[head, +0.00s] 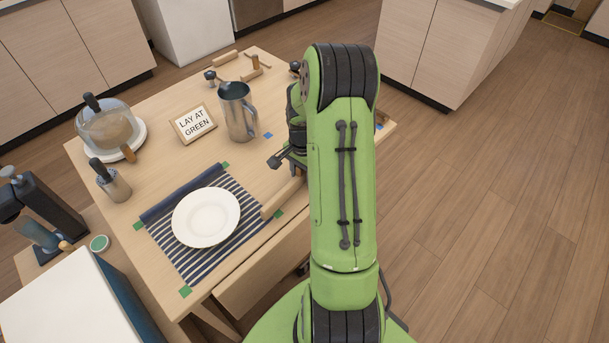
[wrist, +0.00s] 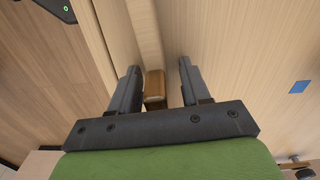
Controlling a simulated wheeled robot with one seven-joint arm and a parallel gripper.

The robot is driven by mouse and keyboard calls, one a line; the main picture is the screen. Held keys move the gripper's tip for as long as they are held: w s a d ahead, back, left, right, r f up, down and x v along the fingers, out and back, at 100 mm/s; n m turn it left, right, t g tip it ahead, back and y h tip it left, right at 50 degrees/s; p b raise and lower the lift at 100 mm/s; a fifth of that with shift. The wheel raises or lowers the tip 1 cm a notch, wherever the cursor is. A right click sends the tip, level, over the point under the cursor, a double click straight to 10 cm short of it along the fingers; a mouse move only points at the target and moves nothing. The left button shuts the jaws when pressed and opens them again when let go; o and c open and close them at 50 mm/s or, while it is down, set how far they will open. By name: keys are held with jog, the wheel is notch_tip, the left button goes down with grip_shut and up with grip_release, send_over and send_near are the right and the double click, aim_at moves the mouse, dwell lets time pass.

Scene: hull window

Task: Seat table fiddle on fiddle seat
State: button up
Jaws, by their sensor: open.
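A light wooden rail, which looks like the table fiddle (head: 280,201), lies along the table's front edge beside the striped mat. Its right end is hidden behind my arm. In the wrist view a pale raised strip (wrist: 145,30) runs up from between the fingers, and a darker brown wooden block (wrist: 154,86) sits between them. My gripper (wrist: 159,68) is open, with a finger on each side of the block and a visible gap on the right. In the head view my gripper (head: 279,161) is partly hidden by my arm. I cannot clearly make out the fiddle seat.
A white plate (head: 206,217) stands on a striped mat (head: 185,262) with green markers. A metal jug (head: 238,112), a sign (head: 193,123), a domed cake stand (head: 105,128) and a utensil pot (head: 114,185) stand on the table. Open floor lies to the right.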

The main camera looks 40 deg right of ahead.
grip_shut()
jog(key=shift+r+p, duration=0.5)
jog(key=shift+r, duration=0.2)
dwell(0.3)
jog(key=shift+r+p, duration=3.5)
jog(key=shift+r, duration=1.05)
jog(key=shift+f, duration=0.1)
